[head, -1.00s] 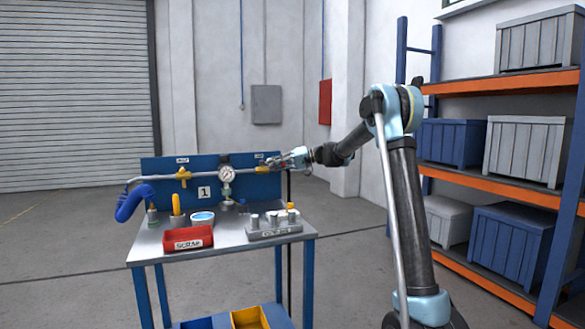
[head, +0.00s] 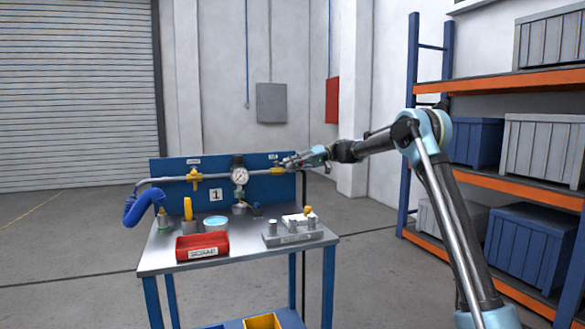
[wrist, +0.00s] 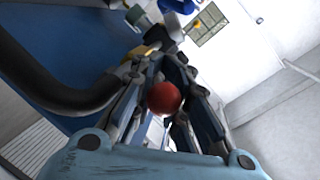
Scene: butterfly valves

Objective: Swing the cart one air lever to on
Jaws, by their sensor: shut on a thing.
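Cart one's blue panel (head: 225,197) bears a "1" plate (head: 216,195) and a grey pipe. A yellow valve (head: 194,177) sits on the pipe at left, and another yellow valve (head: 278,170) sits at its right end under a small label too small to read. My gripper (head: 290,162) is at that right-hand valve. In the wrist view, a red ball knob (wrist: 165,98) sits between the fingers of my gripper (wrist: 163,72), which are shut on the air lever. The lever's arm and its exact angle are largely hidden.
A round gauge (head: 240,177) stands mid-pipe. A blue hose (head: 143,204) hangs at left. The cart top holds a red scrap bin (head: 202,246), a cup (head: 216,223) and a grey block (head: 292,235) with pegs. Shelving (head: 498,189) stands at right; open floor lies at left.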

